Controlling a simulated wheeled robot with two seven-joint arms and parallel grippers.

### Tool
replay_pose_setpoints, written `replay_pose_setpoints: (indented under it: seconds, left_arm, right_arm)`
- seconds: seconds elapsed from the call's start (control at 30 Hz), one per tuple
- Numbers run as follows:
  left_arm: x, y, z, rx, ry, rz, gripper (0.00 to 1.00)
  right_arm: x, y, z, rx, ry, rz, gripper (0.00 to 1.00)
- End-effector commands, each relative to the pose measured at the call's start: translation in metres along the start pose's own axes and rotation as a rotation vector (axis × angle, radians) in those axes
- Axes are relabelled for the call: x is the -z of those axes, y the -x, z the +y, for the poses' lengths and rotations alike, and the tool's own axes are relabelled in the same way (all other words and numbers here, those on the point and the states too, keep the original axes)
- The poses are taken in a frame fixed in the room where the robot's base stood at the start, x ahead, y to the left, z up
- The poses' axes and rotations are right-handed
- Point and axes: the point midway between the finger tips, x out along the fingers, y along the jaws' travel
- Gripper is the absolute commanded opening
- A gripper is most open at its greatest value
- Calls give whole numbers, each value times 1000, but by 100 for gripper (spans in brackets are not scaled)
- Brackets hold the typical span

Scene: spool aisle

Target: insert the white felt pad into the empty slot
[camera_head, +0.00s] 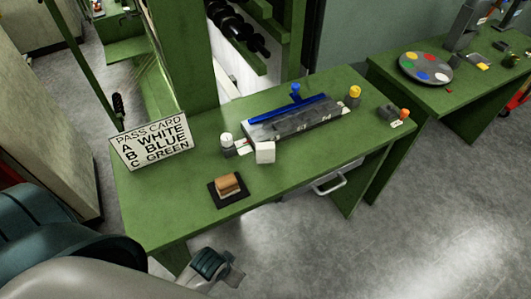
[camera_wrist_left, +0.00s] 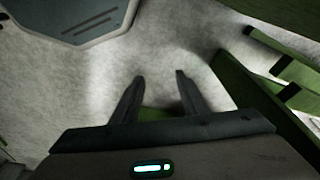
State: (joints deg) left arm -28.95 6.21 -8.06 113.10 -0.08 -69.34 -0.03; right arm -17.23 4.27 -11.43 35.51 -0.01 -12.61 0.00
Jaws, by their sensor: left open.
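A small white block (camera_head: 265,152), which looks like the white felt pad, sits on the green table at the front left of a long grey fixture (camera_head: 310,120). A blue bar (camera_head: 287,108) runs along the fixture's back. Small pale marks show along the fixture's front; I cannot tell which slot is empty. My left gripper (camera_head: 236,272) is low, off the table's front edge, well apart from the white block. In the left wrist view its two fingers (camera_wrist_left: 158,95) are spread with nothing between them. My right gripper is not in view.
A sign (camera_head: 152,140) reads pass card: A white, B blue, C green. A brown block (camera_head: 228,184) lies on a black pad near the front edge. A white-topped jar (camera_head: 227,145) and a yellow-capped jar (camera_head: 353,96) flank the fixture.

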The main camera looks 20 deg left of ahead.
Motion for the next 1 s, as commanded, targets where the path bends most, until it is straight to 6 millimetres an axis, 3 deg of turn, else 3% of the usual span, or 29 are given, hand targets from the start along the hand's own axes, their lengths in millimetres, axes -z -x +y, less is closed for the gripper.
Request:
replay_pose_setpoints:
  seconds: [0.27, 0.5, 0.63, 0.8, 1.0]
  left_arm:
    - [-57, -110, 6, -7, -9, -50, 40]
    - [-131, -187, 10, -13, -18, -92, 40]
    - [-177, -216, 11, -15, -23, -114, 40]
    - [-232, -239, 12, -17, -30, -139, 40]
    - [-272, -247, 11, -18, -35, -154, 40]
  right_arm:
    - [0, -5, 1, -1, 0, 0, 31]
    - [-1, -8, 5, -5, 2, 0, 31]
    - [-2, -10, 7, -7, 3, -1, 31]
    - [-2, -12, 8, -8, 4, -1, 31]
    - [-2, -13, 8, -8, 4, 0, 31]
